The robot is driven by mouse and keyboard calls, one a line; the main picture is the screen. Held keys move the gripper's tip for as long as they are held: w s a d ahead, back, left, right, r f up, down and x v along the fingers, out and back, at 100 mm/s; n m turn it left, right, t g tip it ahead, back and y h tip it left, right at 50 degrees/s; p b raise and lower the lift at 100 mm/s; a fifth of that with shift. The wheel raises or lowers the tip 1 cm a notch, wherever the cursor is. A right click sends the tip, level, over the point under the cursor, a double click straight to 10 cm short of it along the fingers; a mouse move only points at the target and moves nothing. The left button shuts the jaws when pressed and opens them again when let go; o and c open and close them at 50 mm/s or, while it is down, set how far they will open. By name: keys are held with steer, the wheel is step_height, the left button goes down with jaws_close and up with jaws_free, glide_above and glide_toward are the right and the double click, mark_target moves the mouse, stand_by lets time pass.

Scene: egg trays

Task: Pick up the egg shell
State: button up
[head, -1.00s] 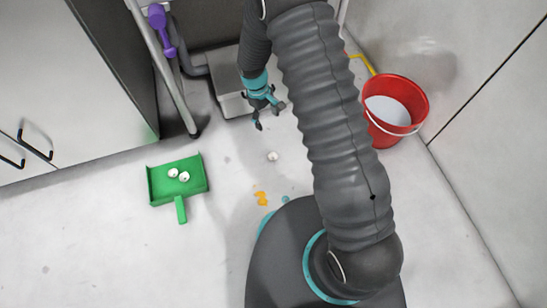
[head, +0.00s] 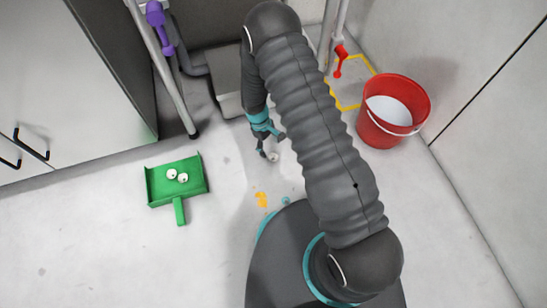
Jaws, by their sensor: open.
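A small white egg shell (head: 273,157) lies on the pale floor in the head view, just left of my arm. My gripper (head: 268,154) is open and down at the shell. Its fingers appear to be on either side of the shell, and partly hide it. I cannot tell whether they touch it. Two more white shell pieces (head: 182,178) lie in the green dustpan (head: 160,196) to the left.
A yellow-orange spill (head: 262,199) lies on the floor near my base. A red bucket (head: 377,135) with pale contents stands at the right, by a yellow floor outline (head: 349,107). Grey cabinets (head: 60,80) stand at the left. Floor around the dustpan is clear.

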mark_target(273, 156)
steer(key=x, duration=0.5)
steer(key=shift+f+b, duration=0.1)
steer(key=shift+b, duration=0.3)
steer(key=c, duration=0.8)
